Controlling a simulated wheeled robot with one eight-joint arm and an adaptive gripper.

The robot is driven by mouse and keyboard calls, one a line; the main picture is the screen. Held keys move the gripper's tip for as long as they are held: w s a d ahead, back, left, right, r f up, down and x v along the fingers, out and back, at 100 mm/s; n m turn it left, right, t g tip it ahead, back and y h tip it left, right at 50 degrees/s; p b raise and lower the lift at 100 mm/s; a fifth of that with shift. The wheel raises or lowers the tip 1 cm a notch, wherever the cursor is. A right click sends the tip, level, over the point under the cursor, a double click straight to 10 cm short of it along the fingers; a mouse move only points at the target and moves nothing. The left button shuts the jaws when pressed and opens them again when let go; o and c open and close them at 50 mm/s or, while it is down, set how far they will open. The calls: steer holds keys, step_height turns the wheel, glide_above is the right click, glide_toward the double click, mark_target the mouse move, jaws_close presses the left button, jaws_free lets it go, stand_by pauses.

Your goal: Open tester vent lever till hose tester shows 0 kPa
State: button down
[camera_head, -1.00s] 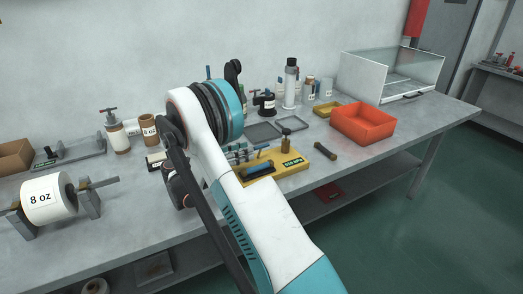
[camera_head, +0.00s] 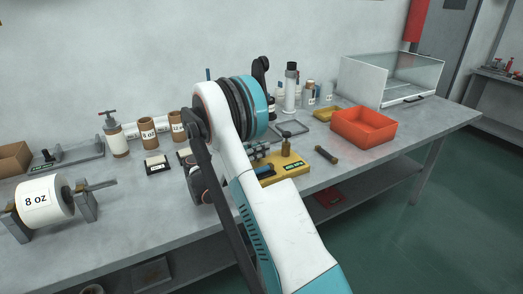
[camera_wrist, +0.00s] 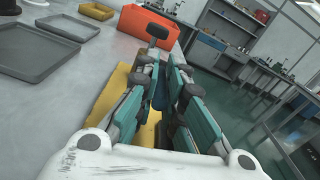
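The hose tester is a yellow base (camera_head: 291,176) on the bench, right of my arm, with a small brass-coloured upright fitting and a green display (camera_head: 295,167) whose digits are too small to read. In the wrist view the yellow base (camera_wrist: 116,88) lies below and left of my gripper (camera_wrist: 166,78). The gripper's two fingers are close together with a narrow gap. A blue piece (camera_wrist: 160,96), possibly the vent lever, shows between them. I cannot tell whether the fingers touch it.
An orange bin (camera_head: 364,128) and a dark short rod (camera_head: 326,154) stand and lie right of the tester. A grey tray (camera_head: 291,129) is behind it. A label roll (camera_head: 45,201) on a stand, cardboard rolls and a clear case (camera_head: 393,78) share the bench.

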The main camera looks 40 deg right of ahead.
stand_by(0.3)
steer(key=shift+s+a+f+m, duration=0.1)
steer(key=shift+s+f+m, duration=0.15)
steer(key=shift+s+m, duration=0.35)
steer(key=shift+w, duration=0.15)
steer(key=c, duration=1.7)
jaws_free()
steer(key=shift+o, duration=0.2)
steer(key=shift+a, duration=0.1)
steer(key=v, duration=1.2)
